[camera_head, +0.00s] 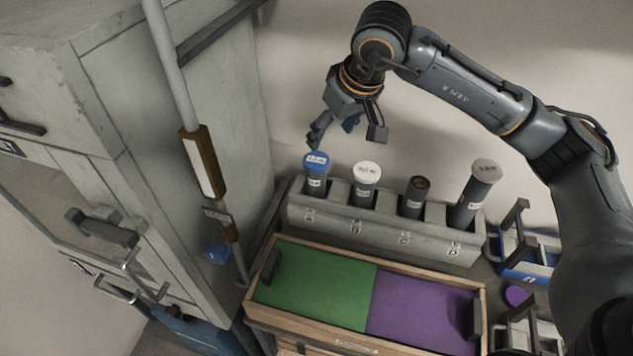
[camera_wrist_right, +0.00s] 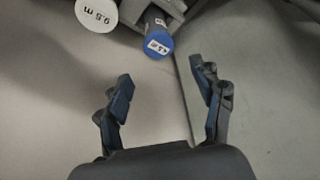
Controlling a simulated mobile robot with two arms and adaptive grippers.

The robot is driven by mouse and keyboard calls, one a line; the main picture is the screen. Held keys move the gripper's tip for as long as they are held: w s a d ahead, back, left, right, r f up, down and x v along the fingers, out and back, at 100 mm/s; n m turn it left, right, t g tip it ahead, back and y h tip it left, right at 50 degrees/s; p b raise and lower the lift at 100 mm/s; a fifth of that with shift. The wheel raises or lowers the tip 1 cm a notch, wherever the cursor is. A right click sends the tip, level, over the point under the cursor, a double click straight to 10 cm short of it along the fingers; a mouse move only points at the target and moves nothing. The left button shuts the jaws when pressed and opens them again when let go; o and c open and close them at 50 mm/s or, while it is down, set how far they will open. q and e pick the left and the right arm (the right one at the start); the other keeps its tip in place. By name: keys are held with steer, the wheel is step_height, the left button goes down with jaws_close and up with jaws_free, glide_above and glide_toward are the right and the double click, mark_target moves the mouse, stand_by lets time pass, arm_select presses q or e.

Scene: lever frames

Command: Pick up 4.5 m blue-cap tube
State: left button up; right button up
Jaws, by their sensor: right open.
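The blue-cap tube (camera_head: 316,172) stands in the leftmost slot of a grey rack (camera_head: 380,232), its labelled blue cap on top. It also shows in the right wrist view (camera_wrist_right: 158,38), ahead of the fingers and between their lines. My right gripper (camera_head: 346,138) is open and empty, above and behind the tube, not touching it. Its two fingers also show apart in the right wrist view (camera_wrist_right: 165,95). A white-cap tube (camera_head: 367,180) stands just right of the blue one; its cap reads 0.5 m in the right wrist view (camera_wrist_right: 97,14). My left gripper is not seen.
A dark open tube (camera_head: 414,197) and a tilted grey-cap tube (camera_head: 474,192) fill the other slots. A wooden tray with green (camera_head: 315,285) and purple (camera_head: 420,312) halves lies in front. A tall grey cabinet (camera_head: 225,120) with a pipe stands close on the left.

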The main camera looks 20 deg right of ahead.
mark_target(320, 164)
steer(key=x, duration=1)
steer(key=shift+s+d+f, duration=0.25)
steer(key=shift+f, duration=0.3)
steer(key=p+x, duration=0.2)
steer(key=x, duration=0.3)
steer(key=shift+f, duration=0.2)
steer(key=shift+w+f, duration=0.1)
steer(key=shift+f, duration=0.05)
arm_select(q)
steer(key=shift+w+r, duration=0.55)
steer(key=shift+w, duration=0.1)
arm_select(e)
steer(key=c, duration=1.3)
